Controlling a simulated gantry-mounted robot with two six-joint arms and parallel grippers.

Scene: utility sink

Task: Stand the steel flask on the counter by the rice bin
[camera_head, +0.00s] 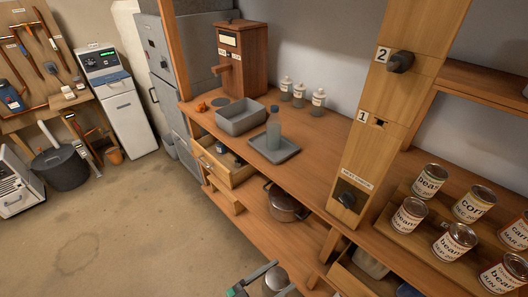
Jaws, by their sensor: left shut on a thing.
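My left gripper (268,277) is at the bottom edge of the head view, in front of the lower shelf. It is shut on a grey metallic round-topped object that looks like the steel flask (276,283); its lower part is cut off by the frame. The rice bin seems to be the tall brown wooden dispenser (241,56) at the back left of the wooden counter (327,133). The held flask is well below and in front of the counter top. My right gripper cannot be made out.
Small jars (299,95) stand behind. A drawer (217,163) is open below; a pot (286,204) sits on the shelf. Cans (430,181) fill the right.

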